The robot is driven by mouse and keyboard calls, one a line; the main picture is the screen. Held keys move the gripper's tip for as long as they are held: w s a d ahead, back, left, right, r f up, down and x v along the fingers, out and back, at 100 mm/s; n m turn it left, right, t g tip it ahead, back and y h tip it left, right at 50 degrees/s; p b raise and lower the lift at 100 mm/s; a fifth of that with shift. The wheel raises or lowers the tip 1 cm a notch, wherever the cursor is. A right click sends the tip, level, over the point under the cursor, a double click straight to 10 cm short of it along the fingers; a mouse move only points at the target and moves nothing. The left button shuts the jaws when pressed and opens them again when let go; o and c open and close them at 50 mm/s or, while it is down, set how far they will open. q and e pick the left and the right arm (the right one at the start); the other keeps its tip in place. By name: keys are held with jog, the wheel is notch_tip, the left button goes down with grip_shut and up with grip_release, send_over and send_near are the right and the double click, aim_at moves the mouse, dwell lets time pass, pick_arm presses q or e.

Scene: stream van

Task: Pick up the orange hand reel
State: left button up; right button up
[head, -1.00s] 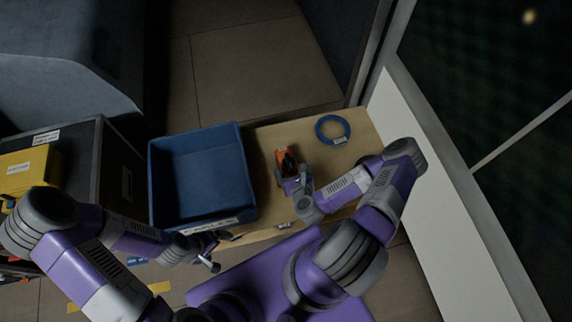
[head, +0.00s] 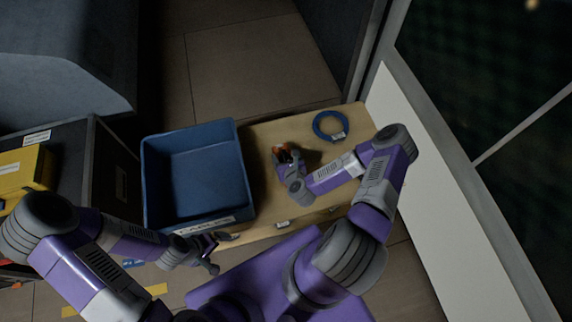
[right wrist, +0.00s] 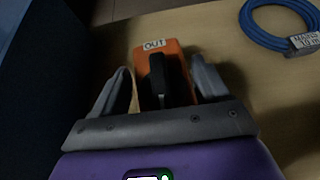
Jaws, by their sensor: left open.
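The orange hand reel (right wrist: 165,62) has a black handle part and a white label reading OUT. It lies on the wooden bench top; in the head view the reel (head: 281,151) is partly hidden by my right gripper. My right gripper (head: 287,160) is over it. In the right wrist view the fingers of the right gripper (right wrist: 163,82) stand open, one on each side of the reel, with gaps visible. My left gripper (head: 214,252) is open and empty, in front of the blue bin.
A blue bin (head: 149,190) with a label on its front stands left of the reel. A coiled blue cable (head: 330,125) with a tag lies on the bench top (head: 262,131) at the back right. A yellow case (head: 27,170) sits at the far left. A white wall panel borders the right.

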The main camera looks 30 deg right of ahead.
jog(key=c, duration=1.3)
